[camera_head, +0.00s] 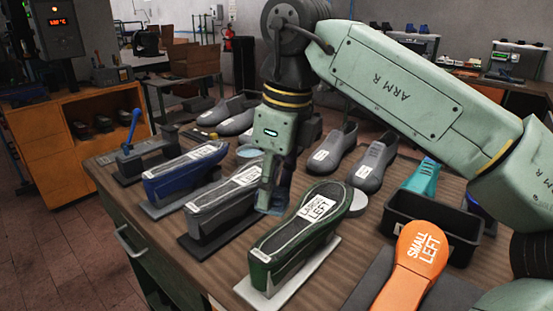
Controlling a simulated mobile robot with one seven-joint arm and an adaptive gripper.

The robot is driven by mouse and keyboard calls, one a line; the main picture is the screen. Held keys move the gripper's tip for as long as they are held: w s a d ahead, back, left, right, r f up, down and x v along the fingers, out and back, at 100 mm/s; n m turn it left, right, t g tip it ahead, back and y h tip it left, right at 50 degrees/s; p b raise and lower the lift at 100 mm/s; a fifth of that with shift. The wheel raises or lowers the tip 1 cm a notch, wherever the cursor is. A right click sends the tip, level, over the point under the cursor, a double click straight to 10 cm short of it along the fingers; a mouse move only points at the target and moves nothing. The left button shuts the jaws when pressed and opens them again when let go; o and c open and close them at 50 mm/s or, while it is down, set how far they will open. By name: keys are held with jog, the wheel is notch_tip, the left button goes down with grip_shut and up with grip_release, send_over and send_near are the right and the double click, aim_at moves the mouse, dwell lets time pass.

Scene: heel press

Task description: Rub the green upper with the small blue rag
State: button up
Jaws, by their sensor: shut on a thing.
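The green upper (265,243) lies on a pale plate at the front middle of the bench, sole side up, with a white label reading "LARGE LEFT". My gripper (269,196) points down just behind and left of the upper, close to the grey upper beside it. It is shut on the small blue rag (270,209), of which only a bluish patch shows at the fingertips. The rag appears apart from the green upper, though I cannot tell its exact height above the bench.
A grey upper (215,212) and a blue upper (185,172) stand on plates to the left. Grey shoes (373,166) stand behind. A black bin (430,222) and an orange "SMALL LEFT" piece (410,272) are at right. A lever press (133,153) stands far left.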

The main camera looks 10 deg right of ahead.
jog(key=shift+r+p, duration=0.9)
jog(key=shift+r, duration=0.6)
jog(key=shift+f, duration=0.15)
